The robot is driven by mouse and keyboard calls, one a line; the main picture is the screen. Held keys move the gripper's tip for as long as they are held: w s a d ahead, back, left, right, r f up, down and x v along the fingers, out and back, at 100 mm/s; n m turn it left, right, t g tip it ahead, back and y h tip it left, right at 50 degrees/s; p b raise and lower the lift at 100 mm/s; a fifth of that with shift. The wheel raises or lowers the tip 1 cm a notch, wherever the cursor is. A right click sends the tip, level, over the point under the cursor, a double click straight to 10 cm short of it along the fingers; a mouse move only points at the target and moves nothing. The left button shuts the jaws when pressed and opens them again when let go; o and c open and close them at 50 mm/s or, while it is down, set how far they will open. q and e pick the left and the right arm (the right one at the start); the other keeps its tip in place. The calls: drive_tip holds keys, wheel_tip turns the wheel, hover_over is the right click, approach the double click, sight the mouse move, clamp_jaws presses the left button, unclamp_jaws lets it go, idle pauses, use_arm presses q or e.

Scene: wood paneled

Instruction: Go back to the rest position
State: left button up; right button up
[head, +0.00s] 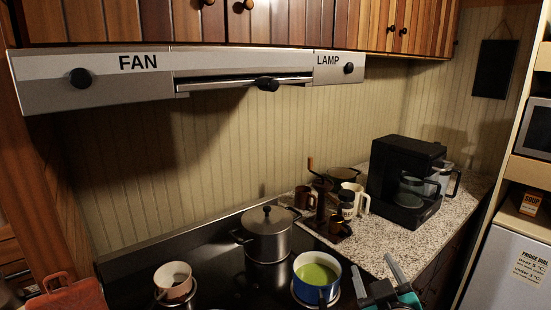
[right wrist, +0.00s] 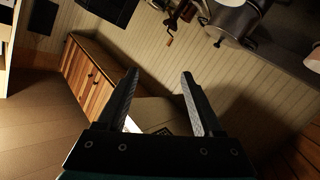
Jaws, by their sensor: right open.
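My right gripper (head: 378,280) is at the lower right of the head view, in front of the counter edge and right of the blue pot. In the right wrist view its two fingers (right wrist: 158,100) are spread apart with nothing between them. My left gripper is in neither view. A lidded steel pot (head: 266,236) stands on the black stove. A blue pot (head: 317,278) with green contents stands on the stove at the front right. A small pale pot (head: 174,281) stands at the front left.
The granite counter (head: 460,190) holds a black coffee maker (head: 405,180), a coffee grinder (head: 322,205), mugs and a jar. A range hood (head: 190,75) hangs above the stove. A red object (head: 70,293) is at lower left. A white fridge (head: 510,270) stands at right.

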drive_tip(key=s+a+f+m+g+y, duration=0.1)
drive_tip(key=s+f+g, duration=0.5)
drive_tip(key=s+f, duration=0.55)
drive_tip(key=s+a+f+m+g+y, duration=0.1)
drive_tip(key=s+f+g, duration=0.7)
drive_tip(key=s, duration=0.6)
wheel_tip(320, 180, down, 32)
drive_tip(key=s+f+b, duration=0.1)
drive_tip(key=s+b, duration=0.1)
drive_tip(key=b, duration=0.8)
drive_tip(key=s+d+f+b, duration=0.1)
drive_tip(key=s+f+b, duration=0.3)
drive_tip(key=s+f, duration=0.3)
drive_tip(key=s+d+f+g+b, duration=0.1)
drive_tip(key=s+f+b, duration=0.3)
drive_tip(key=s+f, duration=0.4)
wheel_tip(320, 180, down, 6)
drive_tip(key=shift+d+f, duration=0.2)
drive_tip(key=shift+d, duration=0.25)
